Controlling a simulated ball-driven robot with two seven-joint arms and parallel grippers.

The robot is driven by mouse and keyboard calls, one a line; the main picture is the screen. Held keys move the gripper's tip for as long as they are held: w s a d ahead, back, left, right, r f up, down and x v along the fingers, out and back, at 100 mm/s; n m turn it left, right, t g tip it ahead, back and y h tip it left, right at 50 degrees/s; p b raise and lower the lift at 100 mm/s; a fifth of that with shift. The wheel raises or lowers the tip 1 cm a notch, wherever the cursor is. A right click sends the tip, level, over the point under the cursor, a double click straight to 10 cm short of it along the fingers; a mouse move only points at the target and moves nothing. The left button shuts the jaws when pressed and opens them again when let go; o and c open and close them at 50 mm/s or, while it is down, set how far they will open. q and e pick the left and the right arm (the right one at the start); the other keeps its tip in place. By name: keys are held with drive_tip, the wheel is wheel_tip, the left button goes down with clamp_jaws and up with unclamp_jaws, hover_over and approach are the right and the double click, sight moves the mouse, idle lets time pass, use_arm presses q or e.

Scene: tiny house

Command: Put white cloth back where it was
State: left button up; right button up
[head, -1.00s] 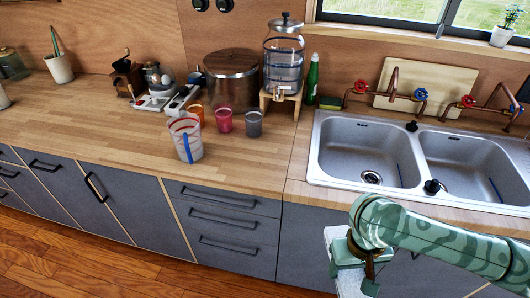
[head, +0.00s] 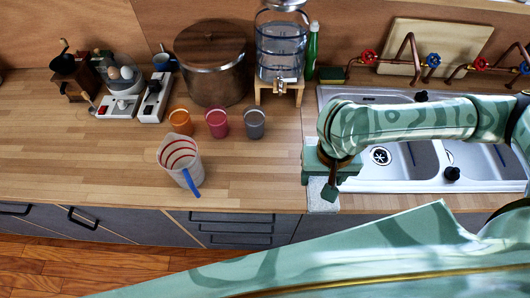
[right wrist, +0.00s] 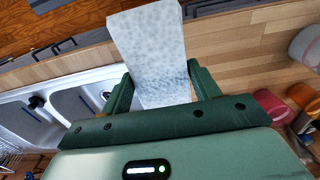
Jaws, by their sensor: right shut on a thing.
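The white cloth (head: 319,201) hangs from my right gripper (head: 327,180) at the front edge of the counter, just left of the sink. In the right wrist view the cloth (right wrist: 150,45) is a pale, speckled flat piece between the two green fingers of my right gripper (right wrist: 160,88), which is shut on it. In the head view my arm hides part of the grip. I cannot tell whether the cloth touches the counter. My left gripper is not in view.
The double sink (head: 415,185) lies right of the cloth. A measuring jug (head: 180,160) and orange (head: 181,121), pink (head: 217,123) and grey (head: 254,124) cups stand to the left. A water dispenser (head: 281,45) is behind. The wooden counter (head: 255,175) is bare between jug and cloth.

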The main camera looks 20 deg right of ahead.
drive_tip(key=w+a+f+b, duration=0.2)
drive_tip(key=w+a+f, duration=0.2)
drive_tip(key=w+a+f+b, duration=0.3)
drive_tip(key=w+a+f, duration=0.1)
drive_tip(key=w+f, duration=0.1)
drive_tip(key=shift+w+a+b, duration=0.15)
drive_tip(key=shift+a+b, duration=0.1)
drive_tip(key=shift+b, duration=0.1)
drive_tip(key=shift+w+a+f, duration=0.1)
drive_tip(key=shift+f, duration=0.05)
drive_tip(key=f+b, duration=0.1)
drive_tip(key=f, duration=0.1)
drive_tip(key=f+b, duration=0.1)
drive_tip(key=b, duration=0.1)
drive_tip(key=shift+w+a+f, duration=0.2)
drive_tip(key=shift+f, duration=0.2)
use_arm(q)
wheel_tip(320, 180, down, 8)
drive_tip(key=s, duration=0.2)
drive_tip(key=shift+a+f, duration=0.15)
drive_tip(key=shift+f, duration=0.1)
use_arm(e)
drive_tip(key=shift+r, duration=0.15)
use_arm(q)
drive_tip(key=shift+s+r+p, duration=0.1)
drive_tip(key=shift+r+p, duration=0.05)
drive_tip(key=shift+p, duration=0.2)
use_arm(e)
drive_tip(key=o, duration=0.9)
